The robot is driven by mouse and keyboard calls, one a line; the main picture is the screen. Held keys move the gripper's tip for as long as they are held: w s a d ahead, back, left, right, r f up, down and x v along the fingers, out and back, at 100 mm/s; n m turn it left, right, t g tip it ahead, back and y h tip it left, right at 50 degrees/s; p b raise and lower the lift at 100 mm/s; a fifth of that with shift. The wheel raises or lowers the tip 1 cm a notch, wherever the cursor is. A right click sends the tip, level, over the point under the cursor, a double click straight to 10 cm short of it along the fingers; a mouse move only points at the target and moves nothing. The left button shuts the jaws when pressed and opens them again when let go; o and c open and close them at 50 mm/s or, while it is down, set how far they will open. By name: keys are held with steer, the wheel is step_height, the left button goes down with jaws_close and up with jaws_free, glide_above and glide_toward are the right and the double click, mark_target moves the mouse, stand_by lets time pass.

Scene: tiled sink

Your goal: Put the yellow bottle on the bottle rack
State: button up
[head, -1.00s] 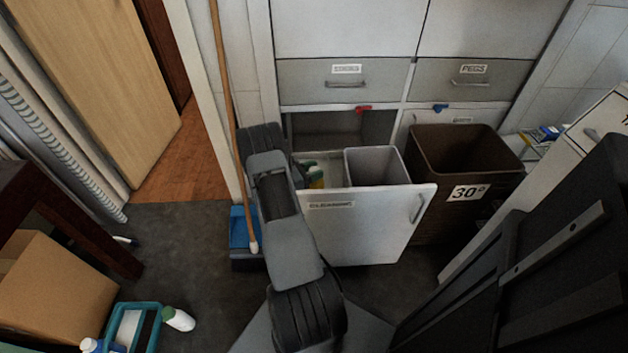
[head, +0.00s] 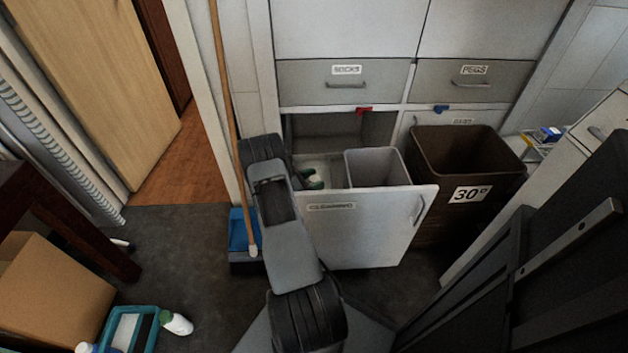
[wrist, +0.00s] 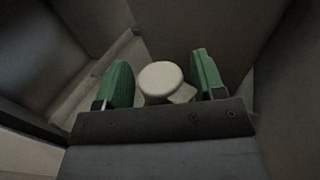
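The yellow bottle shows in the wrist view as a round white cap (wrist: 160,82) with a trace of yellow below it. In the head view my gripper (head: 313,181) is down inside the pulled-out drawer marked CLEANING (head: 372,228). The drawer front hides the bottle there. No rack can be made out, and I cannot tell whether the bottle touches the drawer floor.
A grey bin (head: 378,165) stands in the drawer, right of my gripper. A brown bin (head: 465,165) marked 30° stands right of the drawer. A broom (head: 229,120) and blue dustpan (head: 241,232) are to the left. A teal caddy (head: 128,325) and white bottle (head: 177,322) are on the floor.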

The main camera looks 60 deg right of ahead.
steer(key=shift+o, duration=0.3)
steer(key=shift+r, duration=0.2)
steer(key=p+v, duration=0.2)
steer(key=v, duration=1)
